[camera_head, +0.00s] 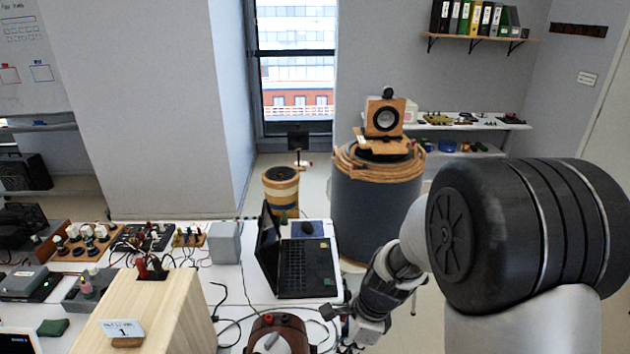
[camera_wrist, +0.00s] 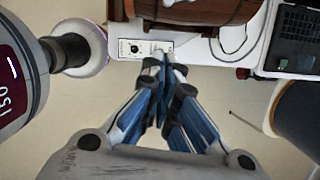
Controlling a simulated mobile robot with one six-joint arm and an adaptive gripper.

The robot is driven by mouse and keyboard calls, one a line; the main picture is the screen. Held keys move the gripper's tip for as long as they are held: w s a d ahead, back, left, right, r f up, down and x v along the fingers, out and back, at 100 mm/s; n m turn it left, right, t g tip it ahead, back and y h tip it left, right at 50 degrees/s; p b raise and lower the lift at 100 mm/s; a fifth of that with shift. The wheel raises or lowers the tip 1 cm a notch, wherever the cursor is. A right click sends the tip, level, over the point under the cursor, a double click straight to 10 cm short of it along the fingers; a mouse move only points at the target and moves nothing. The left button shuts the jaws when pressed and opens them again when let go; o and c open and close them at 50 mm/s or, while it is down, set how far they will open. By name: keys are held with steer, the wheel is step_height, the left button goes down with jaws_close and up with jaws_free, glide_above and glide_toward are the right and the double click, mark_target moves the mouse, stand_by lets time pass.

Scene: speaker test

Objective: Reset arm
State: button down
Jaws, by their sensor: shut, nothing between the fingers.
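My gripper (camera_wrist: 163,75) is shut and empty in the wrist view, with its blue-grey fingers brought together. It hangs over the floor just off the table edge, pointing toward a small white box with a dial (camera_wrist: 140,48). I cannot tell whether the fingertips touch the box. In the head view my arm comes in from the right and reaches down to the front right of the table, by the laptop (camera_head: 300,268). The fingers are hard to make out there.
A round brown wooden device (camera_head: 278,335) stands at the table's front edge, with cables around it. A wooden box labelled 1 (camera_head: 150,305) stands to its left. A dark drum (camera_head: 375,210) bears a speaker (camera_head: 385,117) behind the arm. Open floor shows below the gripper.

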steer(key=s+d+r+n+t+h+b, duration=0.1)
steer(key=s+r+n+b, duration=0.3)
steer(key=s+n, duration=0.5)
steer(key=s+d+r+n+t+h+b, duration=0.1)
steer(key=s+d+r+n+t+b, duration=0.2)
steer(key=s+r+n, duration=0.4)
steer(key=s+d+n+b, duration=0.1)
steer(key=s+n+b, duration=0.1)
steer(key=s+n, duration=0.1)
steer(key=shift+s+d+r+n+h+b, duration=0.2)
steer(key=shift+n+h+b, duration=0.1)
steer(key=shift+n+h, duration=0.1)
